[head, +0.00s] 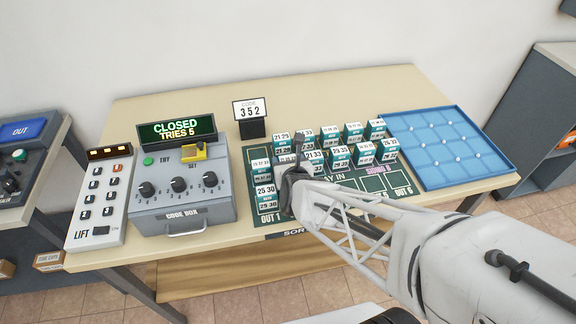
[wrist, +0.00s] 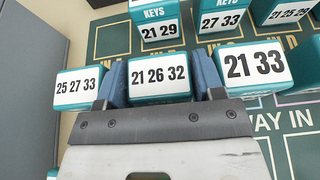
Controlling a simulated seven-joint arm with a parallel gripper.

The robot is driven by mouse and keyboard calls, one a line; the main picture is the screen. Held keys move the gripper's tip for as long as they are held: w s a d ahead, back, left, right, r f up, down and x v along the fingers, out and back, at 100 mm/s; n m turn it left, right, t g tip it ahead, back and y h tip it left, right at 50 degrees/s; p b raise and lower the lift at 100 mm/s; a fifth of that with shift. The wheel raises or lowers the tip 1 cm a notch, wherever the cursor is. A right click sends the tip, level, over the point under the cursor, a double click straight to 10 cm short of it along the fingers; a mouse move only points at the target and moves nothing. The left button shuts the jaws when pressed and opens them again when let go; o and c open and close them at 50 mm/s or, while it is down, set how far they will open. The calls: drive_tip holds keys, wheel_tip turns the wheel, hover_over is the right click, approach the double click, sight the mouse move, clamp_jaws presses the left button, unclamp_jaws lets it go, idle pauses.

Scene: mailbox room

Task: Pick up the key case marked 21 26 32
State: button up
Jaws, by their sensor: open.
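The key case marked 21 26 32 (wrist: 160,88) is a teal and white box, seen in the middle of the wrist view. My gripper (wrist: 159,68) is open, with one blue-grey finger on each side of this case. Whether the fingers touch it I cannot tell. In the head view my gripper (head: 291,178) is low over the left part of the green sorting mat and hides most of what is under it; I cannot make out the marked case there.
Case 25 27 33 (wrist: 78,92) stands close left of the fingers and case 21 33 (wrist: 254,66) close right. Cases 21 29 (wrist: 157,32) and 27 33 (wrist: 221,20) stand behind. A blue tray (head: 447,148) is at right, the code box (head: 182,190) at left.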

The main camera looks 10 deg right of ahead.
sight(289, 155)
drive_tip(key=shift+c, duration=0.2)
drive_tip(key=c, duration=0.6)
drive_tip(key=shift+o, duration=0.2)
drive_tip(key=shift+r, duration=1.65)
drive_tip(key=shift+s+r, duration=0.2)
drive_tip(key=shift+s, duration=0.05)
drive_tip(key=s, duration=0.5)
drive_tip(key=s+d+r, duration=0.1)
drive_tip(key=s, duration=0.9)
drive_tip(key=shift+s+d+r, duration=0.15)
drive_tip(key=shift+s+d, duration=0.1)
drive_tip(key=shift+d, duration=0.05)
